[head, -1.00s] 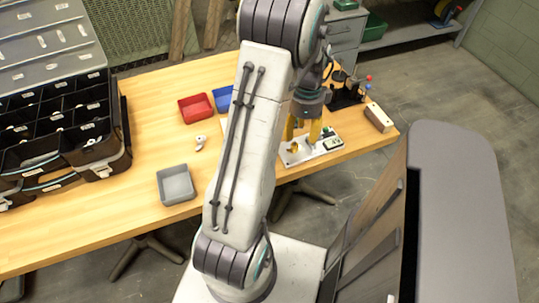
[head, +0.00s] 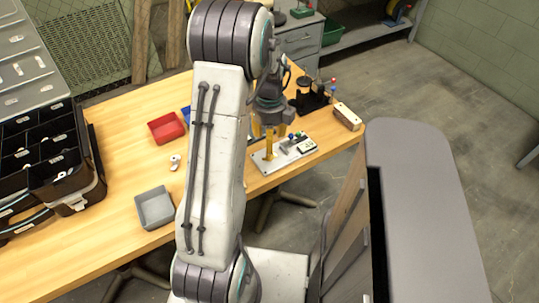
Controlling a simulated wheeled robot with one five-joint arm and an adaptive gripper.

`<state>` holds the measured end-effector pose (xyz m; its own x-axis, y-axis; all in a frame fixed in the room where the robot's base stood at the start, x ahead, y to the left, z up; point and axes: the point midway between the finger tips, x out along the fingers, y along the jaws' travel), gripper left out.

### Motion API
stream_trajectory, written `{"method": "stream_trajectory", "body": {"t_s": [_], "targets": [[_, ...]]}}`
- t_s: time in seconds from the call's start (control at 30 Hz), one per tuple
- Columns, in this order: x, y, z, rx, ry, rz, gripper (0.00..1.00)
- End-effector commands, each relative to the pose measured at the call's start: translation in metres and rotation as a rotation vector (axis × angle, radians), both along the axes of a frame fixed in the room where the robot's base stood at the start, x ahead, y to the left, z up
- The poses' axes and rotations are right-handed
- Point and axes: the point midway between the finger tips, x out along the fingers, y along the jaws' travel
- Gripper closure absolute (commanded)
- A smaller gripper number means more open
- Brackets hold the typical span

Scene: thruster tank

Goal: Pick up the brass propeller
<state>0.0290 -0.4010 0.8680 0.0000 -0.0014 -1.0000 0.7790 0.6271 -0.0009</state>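My gripper (head: 268,142) hangs from the arm with its yellow fingers pointing down over the left part of a light grey plate (head: 264,168) at the table's right side. The fingers overlap one another in this view, so their opening does not show. I cannot make out the brass propeller as a separate thing now; the fingers may hide it. Whether anything is between the fingers cannot be told. A small white propeller-like part (head: 175,162) lies on the wooden table, left of my arm.
A red tray (head: 166,128) and a grey tray (head: 155,208) stand on the table (head: 118,170), with a black compartment organiser (head: 66,180) at the left. Small devices share the grey plate. A wooden block (head: 347,117) and a black stand (head: 308,102) are right of my gripper.

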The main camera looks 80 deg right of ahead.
Motion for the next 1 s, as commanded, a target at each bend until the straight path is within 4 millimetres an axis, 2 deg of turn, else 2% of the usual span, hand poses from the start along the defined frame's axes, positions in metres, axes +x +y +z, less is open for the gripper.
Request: {"method": "stream_trajectory", "body": {"t_s": [0.27, 0.6, 1.0], "targets": [[0.000, 0.001, -0.022, 0.004, 0.000, -0.001, 0.52], [0.000, 0.002, -0.060, 0.003, 0.000, 0.000, 0.52], [0.000, 0.002, -0.066, 0.001, 0.000, 0.000, 0.50]]}}
